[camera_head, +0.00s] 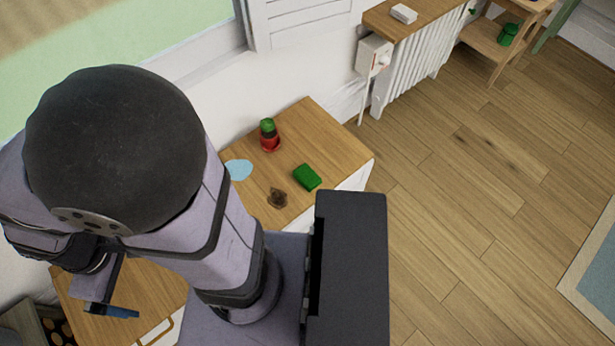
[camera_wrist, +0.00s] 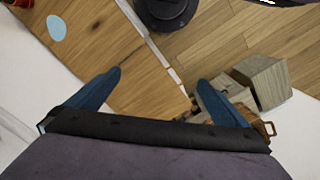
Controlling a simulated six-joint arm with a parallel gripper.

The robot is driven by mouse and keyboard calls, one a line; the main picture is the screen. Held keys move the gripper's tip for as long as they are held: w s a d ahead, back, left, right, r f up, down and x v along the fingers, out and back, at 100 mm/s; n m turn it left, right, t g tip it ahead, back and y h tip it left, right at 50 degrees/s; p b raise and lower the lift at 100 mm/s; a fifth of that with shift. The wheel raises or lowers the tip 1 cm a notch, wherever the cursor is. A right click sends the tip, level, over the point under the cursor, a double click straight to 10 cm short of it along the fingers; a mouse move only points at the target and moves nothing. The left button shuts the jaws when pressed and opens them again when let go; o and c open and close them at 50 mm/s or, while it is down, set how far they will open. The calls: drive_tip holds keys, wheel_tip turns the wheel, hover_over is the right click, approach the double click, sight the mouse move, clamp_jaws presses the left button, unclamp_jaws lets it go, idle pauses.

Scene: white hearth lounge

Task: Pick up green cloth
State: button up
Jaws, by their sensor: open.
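A small green block-like folded piece (camera_head: 307,177), which looks like the green cloth, lies flat on the wooden cabinet top (camera_head: 333,143) in the head view. I do not see it in the wrist view. My gripper (camera_wrist: 160,95) is open, with its two blue fingers spread wide and nothing between them. In the head view one blue fingertip of my gripper (camera_head: 121,311) shows at the lower left, over the wooden top and well away from the green piece. My arm hides much of the cabinet top between them.
On the same top are a red item with a green top (camera_head: 269,136), a light blue disc (camera_head: 238,169) and a dark brown patch or object (camera_head: 277,198). The disc also shows in the wrist view (camera_wrist: 56,28). A grey wooden box (camera_wrist: 264,82) stands right of my gripper. A radiator (camera_head: 425,57) stands behind; the right floor is open.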

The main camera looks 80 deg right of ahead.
sight(307, 175)
drive_tip(key=s+d+f+m+g+y+b, duration=0.1)
drive_tip(key=s+d+f+m+b, duration=0.35)
drive_tip(key=d+f+b, duration=0.45)
drive_tip(key=s+d+f+m+y+b, duration=0.1)
drive_tip(key=s+d+f+m+b, duration=0.45)
drive_tip(key=f, duration=0.65)
drive_tip(key=s+d+f+m+g+y+b, duration=0.1)
drive_tip(key=s+d+f+m+b, duration=0.2)
drive_tip(key=s+d+f+b, duration=0.5)
drive_tip(key=s+d+f+n+b, duration=0.1)
drive_tip(key=s+d+f+b, duration=0.1)
drive_tip(key=d+f, duration=0.1)
drive_tip(key=s+d+f+n+h+b, duration=0.1)
drive_tip(key=s+d+f, duration=0.2)
drive_tip(key=d+f, duration=0.1)
drive_tip(key=s+d+f+n+h+b, duration=0.1)
drive_tip(key=s+d+f+n+b, duration=0.1)
drive_tip(key=d+f, duration=0.1)
drive_tip(key=shift+s+d+f+g+b, duration=0.2)
drive_tip(key=shift+s+d+g+b, duration=0.05)
drive_tip(key=shift+d+g+b, duration=0.15)
drive_tip(key=d+r+n+h, duration=0.3)
drive_tip(key=d+n, duration=1)
drive_tip(key=n, duration=0.5)
drive_tip(key=shift+s+r+h, duration=0.15)
drive_tip(key=shift+r+h, duration=0.05)
drive_tip(key=shift+h, duration=0.4)
